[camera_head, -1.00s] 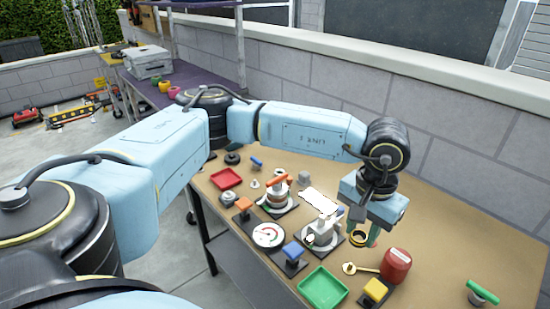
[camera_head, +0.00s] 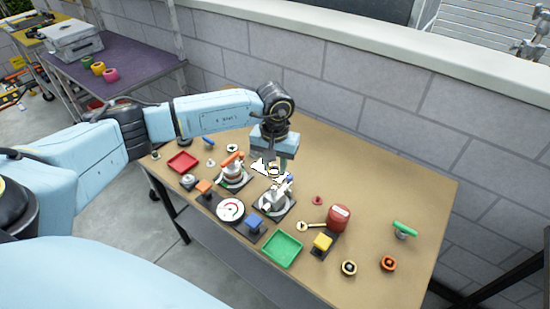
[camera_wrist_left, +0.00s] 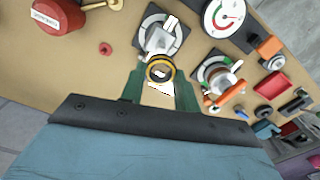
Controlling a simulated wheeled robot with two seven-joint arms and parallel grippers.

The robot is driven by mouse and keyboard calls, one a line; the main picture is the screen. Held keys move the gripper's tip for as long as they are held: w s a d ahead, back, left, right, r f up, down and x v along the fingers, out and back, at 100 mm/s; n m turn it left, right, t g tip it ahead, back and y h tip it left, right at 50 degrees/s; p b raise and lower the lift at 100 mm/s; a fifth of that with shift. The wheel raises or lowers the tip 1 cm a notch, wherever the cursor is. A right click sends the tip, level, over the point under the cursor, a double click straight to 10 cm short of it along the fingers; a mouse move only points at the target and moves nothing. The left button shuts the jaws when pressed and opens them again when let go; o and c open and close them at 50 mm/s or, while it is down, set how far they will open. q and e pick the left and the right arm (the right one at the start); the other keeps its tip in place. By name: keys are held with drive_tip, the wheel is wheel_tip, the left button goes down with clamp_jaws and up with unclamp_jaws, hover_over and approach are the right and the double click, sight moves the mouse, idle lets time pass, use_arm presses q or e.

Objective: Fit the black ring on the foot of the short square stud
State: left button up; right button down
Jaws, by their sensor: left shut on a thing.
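My left gripper (camera_head: 279,168) hangs over the back middle of the table. It is shut on a dark ring with a yellow-gold band (camera_wrist_left: 160,68), which shows between the green fingertips in the left wrist view. The ring (camera_head: 274,170) is small and partly hidden in the head view. A bright white patch (camera_head: 258,167) beside the ring is unclear. I cannot tell which piece is the short square stud. My right gripper is out of view.
An orange-handled fixture (camera_head: 232,175), a dial gauge (camera_head: 230,210), orange (camera_head: 205,187), blue (camera_head: 254,221) and yellow (camera_head: 322,241) knobs, red (camera_head: 183,162) and green (camera_head: 282,250) trays and a red can (camera_head: 339,218) crowd the table. Its right back is bare.

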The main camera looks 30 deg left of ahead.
sight(274, 178)
use_arm(q)
drive_tip(key=shift+f+b, duration=1.3)
drive_tip(key=shift+f, duration=1.15)
drive_tip(key=shift+b, duration=0.65)
drive_tip(key=shift+s+f, duration=0.1)
drive_tip(key=shift+f+b, duration=0.8)
drive_tip(key=shift+b, duration=0.15)
drive_tip(key=shift+f, duration=0.1)
